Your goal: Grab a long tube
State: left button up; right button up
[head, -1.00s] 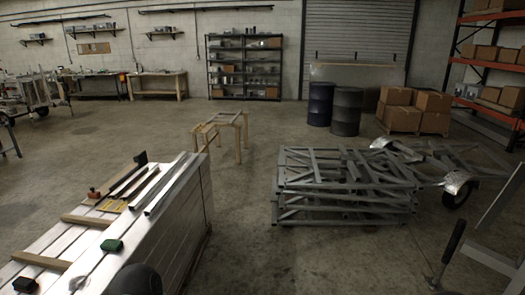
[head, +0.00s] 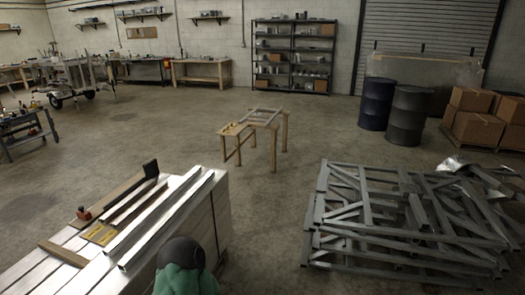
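Two long silver tubes lie side by side on a pale flat-topped stack (head: 215,215) at lower left in the head view. The right tube (head: 170,217) is bright and square in section, and the left tube (head: 145,218) lies beside it. Darker, thinner strips (head: 128,205) lie parallel on their left. Neither of my grippers shows in this view, so nothing is seen touching the tubes. A dark rounded shape with green below it (head: 187,278) stands at the bottom edge and hides part of the stack's near right side; I cannot tell what it is.
A small wooden trestle (head: 262,128) stands on the floor beyond the stack. Grey metal frames (head: 400,215) are piled at right. Two dark drums (head: 408,115) and cardboard boxes (head: 472,125) stand behind them. Open floor lies between the stack and the frames.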

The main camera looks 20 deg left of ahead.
aim_at(118, 244)
jog(key=i+u, duration=0.2)
jog(key=i, duration=0.45)
jog(key=i+u, duration=0.25)
jog(key=i, duration=0.4)
jog(key=i+l+u, duration=0.2)
jog(key=i, duration=0.45)
jog(key=i+u, duration=0.2)
jog(key=u, duration=0.2)
jog(key=i+u, duration=0.15)
jog(key=u, duration=0.3)
jog(key=i+l+u, duration=0.15)
jog(key=u, duration=0.25)
jog(key=i+l+u, duration=0.15)
jog(key=u, duration=0.25)
